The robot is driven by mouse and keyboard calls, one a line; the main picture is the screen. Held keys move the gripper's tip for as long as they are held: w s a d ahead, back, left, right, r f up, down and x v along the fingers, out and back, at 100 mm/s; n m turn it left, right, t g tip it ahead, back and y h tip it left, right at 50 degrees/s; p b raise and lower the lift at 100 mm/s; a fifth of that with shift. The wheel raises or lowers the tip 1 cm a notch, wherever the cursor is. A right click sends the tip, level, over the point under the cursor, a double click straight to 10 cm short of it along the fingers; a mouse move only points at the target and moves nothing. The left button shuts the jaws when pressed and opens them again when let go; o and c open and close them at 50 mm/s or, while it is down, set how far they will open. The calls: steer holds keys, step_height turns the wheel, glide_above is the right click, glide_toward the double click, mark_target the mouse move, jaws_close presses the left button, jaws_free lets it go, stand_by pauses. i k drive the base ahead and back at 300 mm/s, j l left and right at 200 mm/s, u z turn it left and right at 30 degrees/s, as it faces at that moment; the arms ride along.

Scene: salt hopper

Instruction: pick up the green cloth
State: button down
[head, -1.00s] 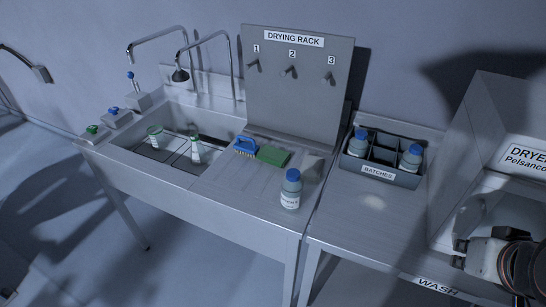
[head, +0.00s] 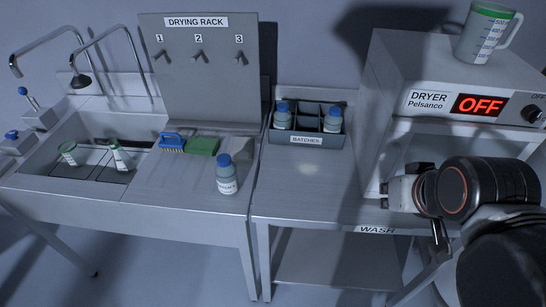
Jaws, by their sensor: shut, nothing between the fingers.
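The green cloth (head: 202,146) lies flat on the steel counter at the foot of the drying rack. A blue brush (head: 171,143) is right beside it on its left. My gripper (head: 384,195) is at the right, in front of the dryer and above the counter marked WASH. It is shut and empty, far to the right of the cloth. Part of my arm stretches behind it to the right edge.
A blue-capped bottle (head: 227,175) stands just in front of the cloth, to its right. The batches box (head: 306,140) holds blue-capped bottles. The sink (head: 60,135) holds two green-rimmed containers. The dryer (head: 440,100) reads OFF, with a measuring jug (head: 486,35) on top.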

mark_target(206, 147)
steer(key=i+j, duration=0.15)
steer(key=j, duration=0.25)
steer(key=i+j+u, duration=0.1)
steer(key=j, duration=0.3)
steer(key=i+j+u, duration=0.1)
steer(key=j, duration=0.3)
steer(key=i+j, duration=0.2)
steer(key=j, duration=0.2)
steer(key=i+j+u, duration=0.1)
steer(key=j, duration=0.3)
steer(key=i, duration=0.05)
